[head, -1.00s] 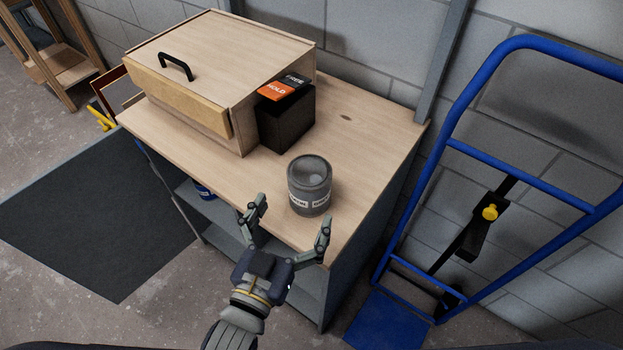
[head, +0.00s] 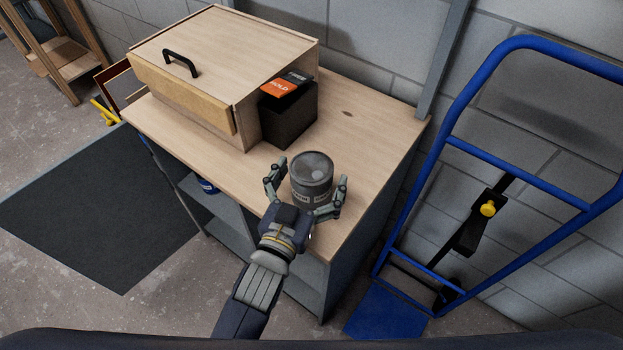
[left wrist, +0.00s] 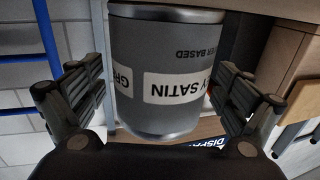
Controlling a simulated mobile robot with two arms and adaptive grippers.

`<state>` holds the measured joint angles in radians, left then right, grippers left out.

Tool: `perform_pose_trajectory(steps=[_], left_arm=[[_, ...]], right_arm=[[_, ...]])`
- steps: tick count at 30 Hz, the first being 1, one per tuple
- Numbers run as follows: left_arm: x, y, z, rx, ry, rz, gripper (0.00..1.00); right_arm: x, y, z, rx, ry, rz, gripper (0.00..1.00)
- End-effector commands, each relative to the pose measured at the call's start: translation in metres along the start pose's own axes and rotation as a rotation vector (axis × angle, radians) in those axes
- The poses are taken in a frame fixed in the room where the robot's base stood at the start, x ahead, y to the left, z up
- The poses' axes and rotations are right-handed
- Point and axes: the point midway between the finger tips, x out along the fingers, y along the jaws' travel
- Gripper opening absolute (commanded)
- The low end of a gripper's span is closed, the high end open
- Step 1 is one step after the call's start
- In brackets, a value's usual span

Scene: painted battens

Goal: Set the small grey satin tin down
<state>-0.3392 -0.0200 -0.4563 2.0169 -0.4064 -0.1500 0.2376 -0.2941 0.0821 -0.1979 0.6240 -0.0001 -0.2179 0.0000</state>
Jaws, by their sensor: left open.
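The small grey satin tin (head: 312,174) stands upright on the wooden bench top (head: 366,128), near its front right edge. In the left wrist view the tin (left wrist: 165,60) fills the middle, its white label reading upside down. My left gripper (head: 308,182) is open, with one finger on each side of the tin. In the left wrist view a gap shows between the tin and each finger, so they look apart from it. The tin's lower front is partly hidden by the gripper in the head view. My right gripper is not in view.
A wooden box with a black handle (head: 181,63) stands at the back left of the bench. A black box with an orange HOLD label (head: 287,112) stands beside it. A blue hand truck (head: 527,172) stands at the right. The bench top's back right is clear.

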Motion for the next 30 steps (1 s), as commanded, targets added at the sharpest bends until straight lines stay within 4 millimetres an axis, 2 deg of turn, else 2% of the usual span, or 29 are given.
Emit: perform_pose_trajectory(steps=[1,2,9,12,22,30], left_arm=[[0.0,0.0,0.0,0.0,0.0,0.0,0.94],[0.0,0.0,0.0,0.0,0.0,0.0,0.9],[0.0,0.0,0.0,0.0,0.0,0.0,0.35],[0.0,0.0,-0.003,-0.001,0.006,0.0,0.21],[0.0,0.0,-0.007,-0.001,0.007,0.0,0.21],[0.0,0.0,-0.035,0.0,0.011,0.0,0.21]], right_arm=[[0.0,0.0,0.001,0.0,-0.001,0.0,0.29],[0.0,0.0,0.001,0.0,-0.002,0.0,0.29],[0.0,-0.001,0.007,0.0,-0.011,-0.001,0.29],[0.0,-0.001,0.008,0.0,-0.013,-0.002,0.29],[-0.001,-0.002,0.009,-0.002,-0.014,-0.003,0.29],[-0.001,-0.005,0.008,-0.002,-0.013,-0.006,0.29]])
